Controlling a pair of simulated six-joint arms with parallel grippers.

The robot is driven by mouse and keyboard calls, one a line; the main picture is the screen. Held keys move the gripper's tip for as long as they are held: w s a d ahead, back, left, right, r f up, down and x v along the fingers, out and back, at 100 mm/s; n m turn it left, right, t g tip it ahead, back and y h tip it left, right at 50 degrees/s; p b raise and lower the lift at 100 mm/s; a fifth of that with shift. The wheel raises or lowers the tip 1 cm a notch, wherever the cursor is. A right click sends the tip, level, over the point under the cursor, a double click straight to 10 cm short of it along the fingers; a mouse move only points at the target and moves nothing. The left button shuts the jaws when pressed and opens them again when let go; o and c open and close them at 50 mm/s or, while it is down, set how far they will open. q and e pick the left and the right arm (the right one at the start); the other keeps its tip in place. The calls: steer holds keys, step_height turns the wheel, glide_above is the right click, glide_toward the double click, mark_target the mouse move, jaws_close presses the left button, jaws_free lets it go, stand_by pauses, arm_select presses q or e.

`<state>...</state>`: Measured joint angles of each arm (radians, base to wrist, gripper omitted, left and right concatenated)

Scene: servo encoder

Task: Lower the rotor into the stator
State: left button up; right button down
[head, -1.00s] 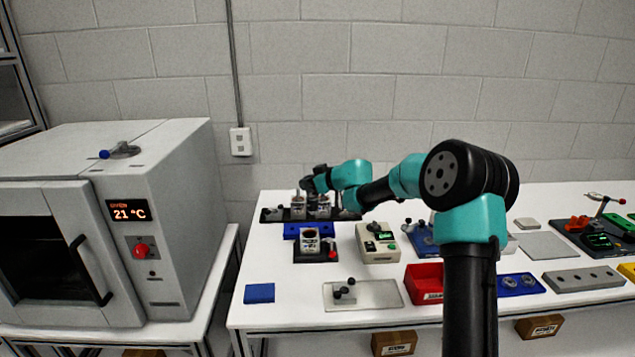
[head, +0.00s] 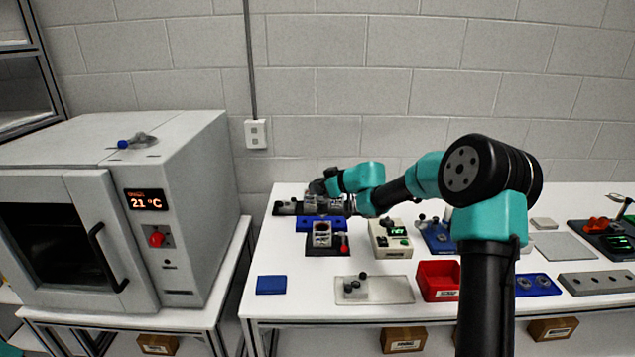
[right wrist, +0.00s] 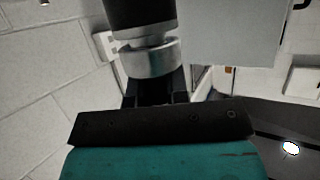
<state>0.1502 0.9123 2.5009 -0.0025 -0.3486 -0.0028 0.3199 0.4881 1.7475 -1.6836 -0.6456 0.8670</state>
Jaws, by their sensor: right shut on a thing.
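My right gripper (head: 319,189) is over the dark rack at the back left of the table. In the right wrist view its black jaws (right wrist: 160,92) are shut on a black and silver cylindrical part (right wrist: 152,60), which looks like the rotor. The rotor's far end is cut off there, and it is too small to make out in the head view. A pale round-topped part (head: 322,233) on a dark base with a red-knobbed lever looks like the stator. It stands in front of the gripper, apart from it. My left gripper is out of view.
The dark rack (head: 287,209) holds pale parts, partly hidden by the gripper. An oven (head: 190,215) is at left. The front left tabletop is mostly clear.

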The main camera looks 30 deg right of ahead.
steer(key=shift+f, duration=1)
steer(key=shift+f, duration=4.45)
steer(key=c, duration=0.8)
jaws_free()
steer(key=shift+o, duration=0.4)
steer(key=shift+r, duration=5.8)
